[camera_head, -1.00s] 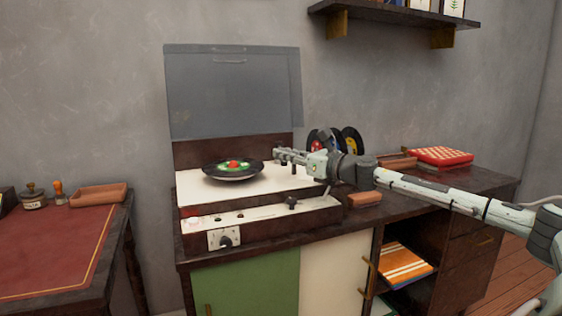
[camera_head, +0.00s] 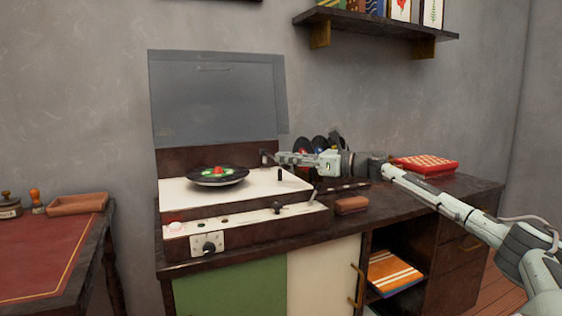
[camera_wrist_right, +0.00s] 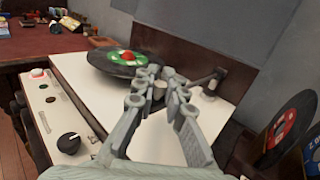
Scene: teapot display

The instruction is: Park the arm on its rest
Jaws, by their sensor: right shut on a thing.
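The record player (camera_head: 245,217) stands on the cabinet with its clear lid (camera_head: 218,98) raised. A black record (camera_head: 203,178) with a green and red centre lies on it; the record also shows in the right wrist view (camera_wrist_right: 104,61). My right gripper (camera_head: 279,158) is above the deck, to the right of the record. In the right wrist view the gripper (camera_wrist_right: 156,82) is shut on the tonearm, which its fingers mostly hide. A dark grey part of the tonearm (camera_wrist_right: 207,80) shows just right of the fingers. The arm rest cannot be made out clearly. My left gripper is not in view.
Upright records (camera_wrist_right: 288,130) stand right of the player. A brown block (camera_head: 351,205) lies on the cabinet top, and a red checkered box (camera_head: 425,163) is farther right. A shelf (camera_head: 385,22) hangs above. A red-topped desk (camera_head: 45,250) is at left.

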